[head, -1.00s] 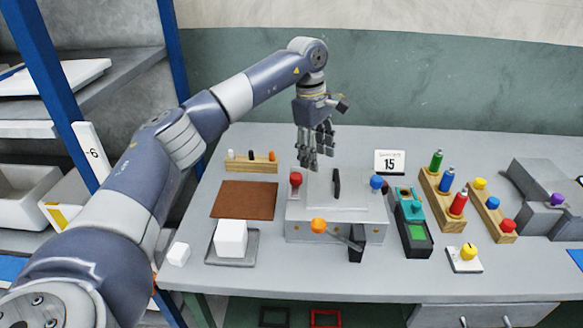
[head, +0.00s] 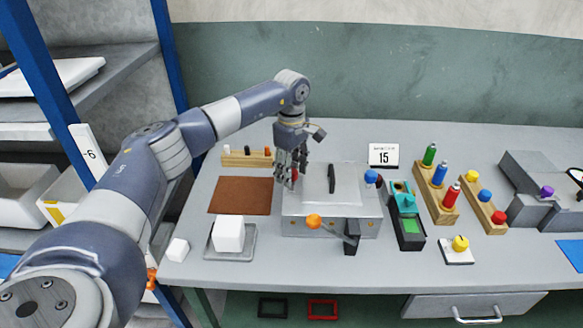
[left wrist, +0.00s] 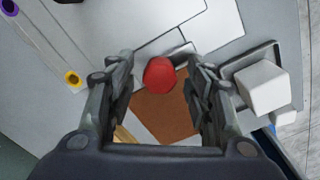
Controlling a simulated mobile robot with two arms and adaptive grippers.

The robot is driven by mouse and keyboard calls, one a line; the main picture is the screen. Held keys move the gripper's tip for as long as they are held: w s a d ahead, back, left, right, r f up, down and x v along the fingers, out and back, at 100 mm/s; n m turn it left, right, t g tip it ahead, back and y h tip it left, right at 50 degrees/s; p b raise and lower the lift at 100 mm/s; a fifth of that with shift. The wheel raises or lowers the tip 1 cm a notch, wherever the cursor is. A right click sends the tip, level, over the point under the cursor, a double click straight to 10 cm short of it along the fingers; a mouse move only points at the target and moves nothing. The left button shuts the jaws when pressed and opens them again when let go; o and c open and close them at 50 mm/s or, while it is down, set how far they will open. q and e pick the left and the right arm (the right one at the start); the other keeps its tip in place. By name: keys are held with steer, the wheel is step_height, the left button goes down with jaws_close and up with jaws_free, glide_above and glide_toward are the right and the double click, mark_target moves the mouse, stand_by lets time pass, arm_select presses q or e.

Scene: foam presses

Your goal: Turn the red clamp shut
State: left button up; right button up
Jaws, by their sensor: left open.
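The red clamp knob (left wrist: 160,74) shows in the left wrist view, between the two open fingers and beyond their tips. In the head view the red clamp (head: 294,175) is mostly hidden behind my fingers, at the left end of the grey press (head: 300,222). My left gripper (head: 289,170) is open and above the clamp, pointing down; it also shows in the left wrist view (left wrist: 165,85). I cannot tell whether it touches the knob. My right gripper is not in view.
A brown mat (head: 241,196) and a tray (head: 250,243) with a white foam block (head: 229,233) lie left of the press. A teal device (head: 402,198) and wooden racks (head: 436,194) stand to the right. A wooden peg holder (head: 246,159) stands behind the mat.

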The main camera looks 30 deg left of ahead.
arm_select(q)
steer(key=shift+f, duration=0.1)
steer(key=shift+c, duration=0.3)
steer(key=c, duration=1)
